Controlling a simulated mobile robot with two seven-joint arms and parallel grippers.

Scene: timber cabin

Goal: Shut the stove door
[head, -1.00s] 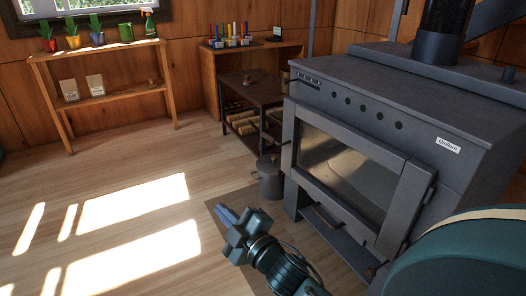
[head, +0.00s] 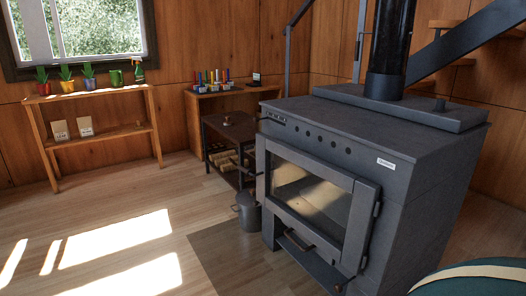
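The dark grey stove (head: 385,148) stands at the right on the wooden floor. Its door (head: 362,215) has a dark frame around a large glass pane (head: 310,195) and faces the front left. The door sits against or very close to the stove front; I cannot tell whether a narrow gap is left. A hinge shows along its right edge. A lower compartment with a handle (head: 296,241) lies beneath the door. Neither of my grippers is in view.
A grey bucket (head: 247,212) stands left of the stove, beside a dark side table (head: 228,130) with logs beneath. A wooden shelf (head: 95,96) with potted plants stands at the back left. A floor mat (head: 235,262) and open floor lie in front.

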